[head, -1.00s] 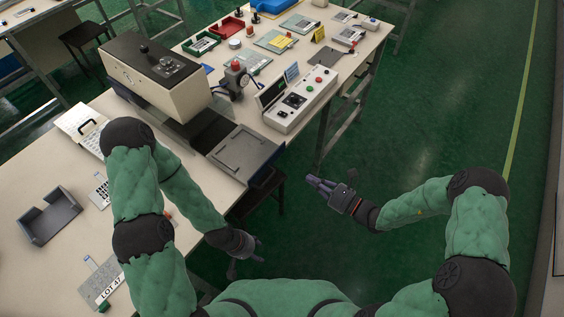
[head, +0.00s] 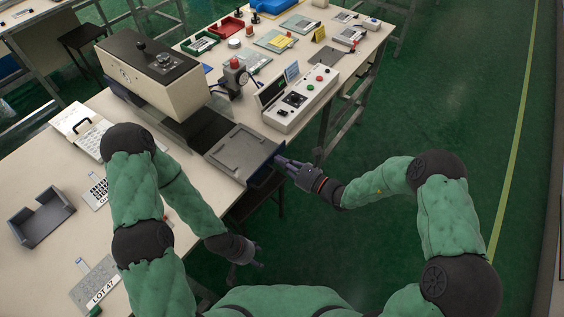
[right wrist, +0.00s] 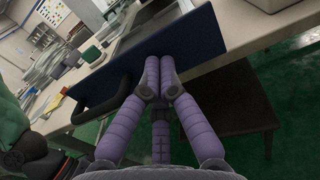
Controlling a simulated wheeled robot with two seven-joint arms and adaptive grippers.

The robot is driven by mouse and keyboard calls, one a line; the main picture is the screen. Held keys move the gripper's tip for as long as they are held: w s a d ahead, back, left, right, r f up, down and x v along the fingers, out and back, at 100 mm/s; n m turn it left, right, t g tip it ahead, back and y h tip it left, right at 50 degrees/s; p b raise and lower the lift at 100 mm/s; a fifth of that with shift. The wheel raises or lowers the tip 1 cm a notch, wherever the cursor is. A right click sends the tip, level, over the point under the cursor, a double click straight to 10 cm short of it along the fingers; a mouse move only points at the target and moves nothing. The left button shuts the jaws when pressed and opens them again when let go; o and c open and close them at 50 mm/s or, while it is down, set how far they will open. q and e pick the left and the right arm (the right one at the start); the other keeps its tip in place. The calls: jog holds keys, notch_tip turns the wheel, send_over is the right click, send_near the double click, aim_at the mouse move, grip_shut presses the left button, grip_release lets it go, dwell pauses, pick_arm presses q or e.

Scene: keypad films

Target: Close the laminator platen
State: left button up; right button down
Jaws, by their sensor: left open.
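The laminator (head: 155,80) is a cream box with a dark top. Its platen (head: 240,150), a grey sliding tray, is drawn out toward the table's front edge. The platen's dark blue front panel (right wrist: 185,45) fills the upper middle of the right wrist view, with a black handle (right wrist: 100,100) on its left part. My right gripper (head: 282,160) is at the front panel; its purple fingers (right wrist: 157,68) are together, empty, with tips at or very near the panel, right of the handle. My left gripper (head: 259,255) is open and empty, low and off the table's front edge.
A control box (head: 300,100) with coloured buttons stands right of the platen. A gauge with a red top (head: 236,70) stands behind it. A grey open holder (head: 42,215) and a LOT 47 plate (head: 97,285) lie at left. The floor at right is clear.

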aim_at(259, 150)
jog(key=b+x, duration=0.1)
jog(key=x, duration=0.9)
